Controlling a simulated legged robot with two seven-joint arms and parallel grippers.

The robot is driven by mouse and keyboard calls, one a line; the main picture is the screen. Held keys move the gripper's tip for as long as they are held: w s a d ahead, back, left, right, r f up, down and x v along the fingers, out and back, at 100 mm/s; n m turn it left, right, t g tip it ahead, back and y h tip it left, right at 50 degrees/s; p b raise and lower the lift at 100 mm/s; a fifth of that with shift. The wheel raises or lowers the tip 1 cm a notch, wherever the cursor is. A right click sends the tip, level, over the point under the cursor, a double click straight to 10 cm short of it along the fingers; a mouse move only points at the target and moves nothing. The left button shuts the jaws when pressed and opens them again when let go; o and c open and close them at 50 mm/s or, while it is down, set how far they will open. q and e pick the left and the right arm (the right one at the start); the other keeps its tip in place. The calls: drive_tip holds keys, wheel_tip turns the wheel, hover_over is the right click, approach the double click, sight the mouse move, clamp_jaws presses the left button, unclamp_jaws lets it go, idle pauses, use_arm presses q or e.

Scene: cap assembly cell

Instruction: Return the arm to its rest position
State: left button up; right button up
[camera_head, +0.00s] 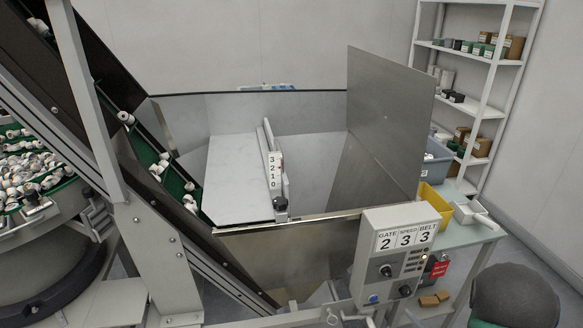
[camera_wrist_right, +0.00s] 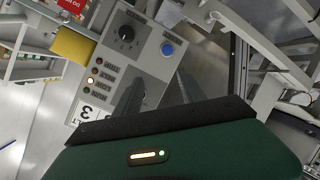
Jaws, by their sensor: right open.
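My right gripper (camera_wrist_right: 158,92) shows in the right wrist view with its two dark fingers apart and nothing seen between them. It is over the lower part of the grey control box (camera_wrist_right: 148,66), and I cannot tell whether the fingers touch it. The box has a black knob (camera_wrist_right: 127,33) and a blue button (camera_wrist_right: 167,48), both clear of the fingers. In the head view a dark rounded part of my arm is at the lower right, and no gripper can be made out. My left arm is not in view.
The control box (camera_head: 367,262) reads gate 2, speed 3, belt 3. Behind it stand a large metal hopper (camera_head: 270,252) and a tall upright plate (camera_head: 390,115). A green conveyor (camera_head: 150,150) carries white caps at left. A yellow bin (camera_head: 436,203) and shelves (camera_head: 470,105) are at right.

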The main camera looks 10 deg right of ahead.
drive_tip(key=s+a+r+m+g, duration=0.1)
drive_tip(key=s+a+m+g, duration=0.35)
drive_tip(key=a, duration=0.35)
drive_tip(key=s+a+m+g, duration=0.3)
drive_tip(key=a+g, duration=0.3)
drive_tip(key=a, duration=0.2)
drive_tip(key=w+p+v, duration=0.2)
drive_tip(key=p+v, duration=1.3)
drive_tip(key=shift+a+r+m+g, duration=0.35)
drive_tip(key=shift+a+r, duration=0.05)
drive_tip(key=shift+r, duration=0.05)
drive_tip(key=shift+w, duration=0.1)
